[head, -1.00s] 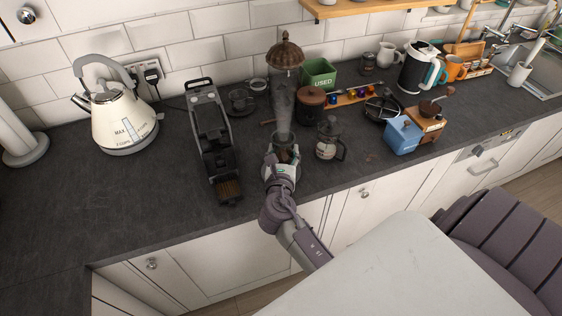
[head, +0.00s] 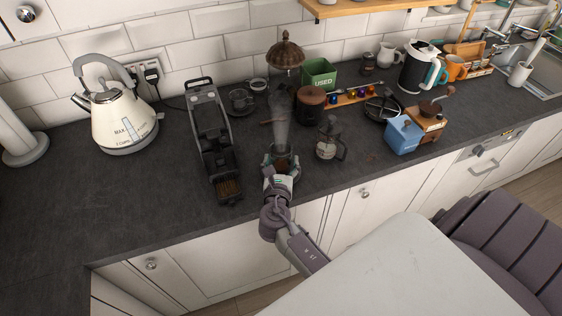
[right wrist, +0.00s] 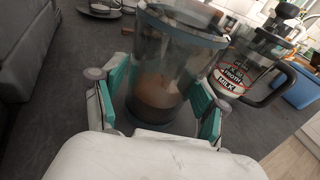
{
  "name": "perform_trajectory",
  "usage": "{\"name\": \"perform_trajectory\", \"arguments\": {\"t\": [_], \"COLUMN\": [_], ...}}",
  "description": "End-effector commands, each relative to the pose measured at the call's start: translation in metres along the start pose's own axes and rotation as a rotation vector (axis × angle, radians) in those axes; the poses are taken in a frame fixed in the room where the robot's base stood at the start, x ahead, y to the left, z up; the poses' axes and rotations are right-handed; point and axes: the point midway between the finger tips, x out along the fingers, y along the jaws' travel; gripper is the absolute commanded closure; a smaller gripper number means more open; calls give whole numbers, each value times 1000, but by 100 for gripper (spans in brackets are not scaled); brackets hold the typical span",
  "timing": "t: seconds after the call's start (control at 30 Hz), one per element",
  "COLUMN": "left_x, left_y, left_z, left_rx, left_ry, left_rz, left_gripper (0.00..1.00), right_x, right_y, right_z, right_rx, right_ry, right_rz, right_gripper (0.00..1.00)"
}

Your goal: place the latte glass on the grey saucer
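The latte glass (right wrist: 160,92), a clear tapered glass with brown drink in its lower part, stands upright between the two teal-padded fingers of my right gripper (right wrist: 160,100). The pads are close along both its sides; whether they press on it is not clear. In the head view the glass (head: 283,162) is at my right gripper (head: 281,172), near the worktop's front edge. A saucer (right wrist: 98,11), greyish and partly cut off, is at the top left of the right wrist view. In the head view a dark cup and saucer (head: 241,108) stand further back, left of the glass. My left gripper is not in view.
A long black coffee machine (head: 212,140) stands to the left. A French press (head: 328,140) with a milk label is close on the right. A tall glass shape with a brown dome (head: 285,55) is behind my gripper. The worktop around the kettle (head: 122,122) has free room in front.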

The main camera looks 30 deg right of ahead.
Motion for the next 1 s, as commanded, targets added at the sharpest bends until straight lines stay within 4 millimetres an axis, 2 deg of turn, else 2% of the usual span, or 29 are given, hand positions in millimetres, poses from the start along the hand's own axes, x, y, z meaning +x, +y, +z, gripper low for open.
{"name": "perform_trajectory", "arguments": {"t": [0.37,0.43,0.57,0.8,1.0], "left_x": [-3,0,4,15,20], "left_y": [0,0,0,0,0], "left_z": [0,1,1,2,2], "left_rx": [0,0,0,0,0], "left_ry": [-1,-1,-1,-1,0], "left_rz": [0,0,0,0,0], "left_gripper": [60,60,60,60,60], "right_x": [-1,-7,-29,-82,-111], "right_y": [0,0,0,0,0], "right_z": [4,1,0,-1,1], "right_rx": [1,0,0,1,1], "right_ry": [0,2,3,4,2], "right_rz": [0,1,1,0,0], "right_gripper": [20,20,20,20,20]}}
